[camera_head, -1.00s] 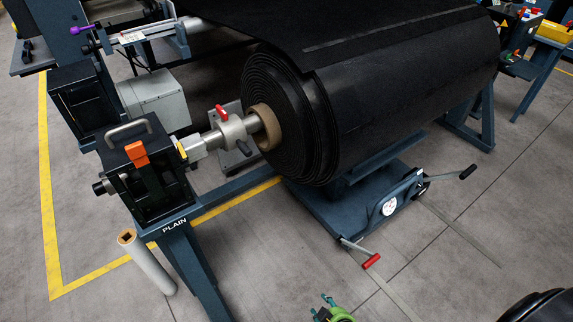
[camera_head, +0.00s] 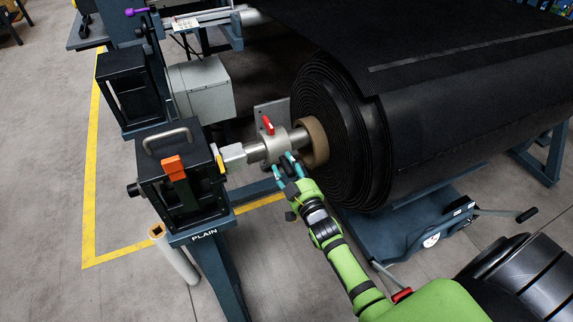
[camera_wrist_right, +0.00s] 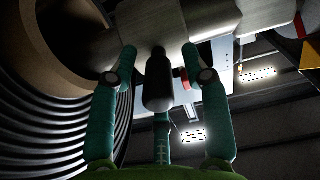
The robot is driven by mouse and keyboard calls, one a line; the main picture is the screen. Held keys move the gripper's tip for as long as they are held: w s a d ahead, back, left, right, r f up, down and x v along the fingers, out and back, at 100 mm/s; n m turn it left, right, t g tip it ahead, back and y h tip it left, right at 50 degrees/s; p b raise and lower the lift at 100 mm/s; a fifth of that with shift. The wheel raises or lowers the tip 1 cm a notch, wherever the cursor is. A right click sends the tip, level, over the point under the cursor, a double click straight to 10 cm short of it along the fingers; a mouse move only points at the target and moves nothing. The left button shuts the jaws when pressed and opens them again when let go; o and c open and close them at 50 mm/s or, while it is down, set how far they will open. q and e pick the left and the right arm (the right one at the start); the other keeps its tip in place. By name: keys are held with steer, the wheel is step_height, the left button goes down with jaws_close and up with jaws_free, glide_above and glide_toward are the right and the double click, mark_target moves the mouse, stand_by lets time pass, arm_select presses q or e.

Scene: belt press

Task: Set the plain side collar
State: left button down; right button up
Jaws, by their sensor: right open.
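The plain side collar (camera_head: 270,149) is a silver ring on the steel shaft, with a red lever (camera_head: 267,125) standing on top. It sits between the square shaft end at the PLAIN stand (camera_head: 185,182) and the brown core (camera_head: 314,142) of the black belt roll (camera_head: 345,130). My right gripper (camera_head: 287,162) is open just below the collar, its teal fingers pointing up at it. In the right wrist view, a dark knob-ended handle (camera_wrist_right: 158,80) hangs from the collar between the spread fingers. I cannot tell whether they touch it. My left gripper is out of view.
The belt roll is close to the right of my right gripper. A blue lift cart (camera_head: 420,225) stands under the roll. A pale tube (camera_head: 175,255) stands beside the PLAIN stand. Open grey floor lies in front.

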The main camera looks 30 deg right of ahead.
steer(key=shift+w, duration=0.4)
jaws_close()
steer(key=d, duration=0.7)
steer(key=shift+s+r, duration=0.15)
steer(key=shift+a, duration=0.1)
jaws_free()
